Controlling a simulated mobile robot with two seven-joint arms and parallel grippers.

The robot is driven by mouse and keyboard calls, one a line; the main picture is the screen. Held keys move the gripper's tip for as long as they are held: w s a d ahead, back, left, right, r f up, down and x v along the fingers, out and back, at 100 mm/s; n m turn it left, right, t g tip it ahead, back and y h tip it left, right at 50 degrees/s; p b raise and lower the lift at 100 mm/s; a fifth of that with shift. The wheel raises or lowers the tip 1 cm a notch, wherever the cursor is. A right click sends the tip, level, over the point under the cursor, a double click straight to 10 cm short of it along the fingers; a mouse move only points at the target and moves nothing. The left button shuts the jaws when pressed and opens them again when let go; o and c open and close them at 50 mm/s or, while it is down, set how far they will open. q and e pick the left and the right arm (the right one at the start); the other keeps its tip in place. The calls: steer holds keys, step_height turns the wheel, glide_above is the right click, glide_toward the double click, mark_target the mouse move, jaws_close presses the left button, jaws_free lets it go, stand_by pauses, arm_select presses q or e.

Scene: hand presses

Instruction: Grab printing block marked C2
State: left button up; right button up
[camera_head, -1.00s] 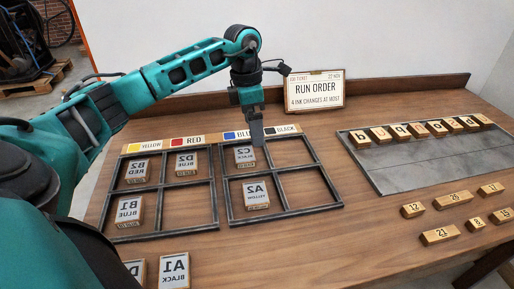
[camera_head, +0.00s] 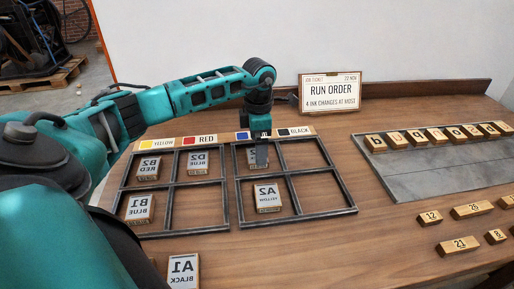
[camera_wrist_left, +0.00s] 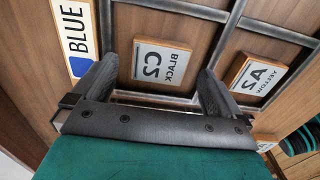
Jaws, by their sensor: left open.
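The C2 block (camera_wrist_left: 162,64) has a white face reading BLACK C2, mirrored, on a wooden base. It lies in a compartment of the dark frame (camera_head: 236,183). In the left wrist view the gripper (camera_wrist_left: 155,88) is open, with one finger to each side of the block in the picture. The block is seen ahead of the fingers and nothing is held. My right gripper is not in view.
The A2 block (camera_head: 267,197) sits in the compartment nearer me. D2 (camera_head: 197,161), B2 (camera_head: 149,168) and B1 (camera_head: 140,206) are in the left frame. A1 (camera_head: 184,270) lies on the table in front. Frame bars border the C2 block. The run order sign (camera_head: 331,91) stands behind.

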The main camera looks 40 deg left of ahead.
arm_select(q)
steer(key=shift+f, duration=1.4)
steer(key=shift+c, duration=0.5)
steer(key=c, duration=1)
steer(key=shift+r, duration=0.1)
